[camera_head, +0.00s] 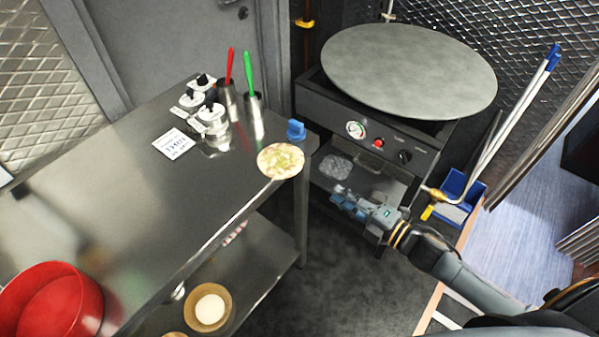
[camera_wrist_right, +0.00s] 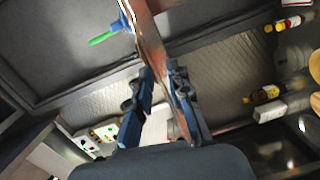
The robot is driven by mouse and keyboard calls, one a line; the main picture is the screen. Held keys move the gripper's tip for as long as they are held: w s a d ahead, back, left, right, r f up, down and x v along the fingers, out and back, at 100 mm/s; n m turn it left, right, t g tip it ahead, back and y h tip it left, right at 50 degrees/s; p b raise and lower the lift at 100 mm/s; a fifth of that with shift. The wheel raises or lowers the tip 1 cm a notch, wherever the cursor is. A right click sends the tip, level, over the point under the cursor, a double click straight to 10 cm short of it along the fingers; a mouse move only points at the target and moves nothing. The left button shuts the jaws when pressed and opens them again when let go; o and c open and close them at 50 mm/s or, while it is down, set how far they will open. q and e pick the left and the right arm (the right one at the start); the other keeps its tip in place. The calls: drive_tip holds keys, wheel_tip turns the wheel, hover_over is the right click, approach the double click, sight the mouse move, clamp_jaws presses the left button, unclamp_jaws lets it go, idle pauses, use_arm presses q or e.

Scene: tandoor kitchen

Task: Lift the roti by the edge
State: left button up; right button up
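I cannot make out the roti in that view. My left gripper is not in view.
A small blue object (camera_head: 296,130) stands beside the roti at the table corner. Metal cups with red and green handles (camera_head: 252,103) stand behind. A red bowl (camera_head: 52,304) is front left. A cooker with a large round plate (camera_head: 410,72) stands to the right. The table's middle is clear.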

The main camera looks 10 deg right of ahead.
sight(303, 165)
drive_tip(key=w+a+r+n+y+b, duration=0.1)
drive_tip(key=w+a+r+n, duration=0.1)
drive_tip(key=w+a, duration=0.5)
drive_tip(key=shift+a+r+y, duration=0.3)
drive_tip(key=shift+a+r, duration=0.25)
drive_tip(key=shift+r, duration=0.1)
clamp_jaws()
wheel_tip(303, 165, up, 3)
drive_tip(key=shift+f+p, duration=0.1)
drive_tip(key=shift+p, duration=1)
drive_tip(key=s+d+r+p, duration=0.4)
drive_tip(key=s+d+p, duration=0.2)
drive_tip(key=s, duration=0.5)
drive_tip(key=shift+d+r, duration=0.4)
drive_tip(key=shift+d, duration=0.95)
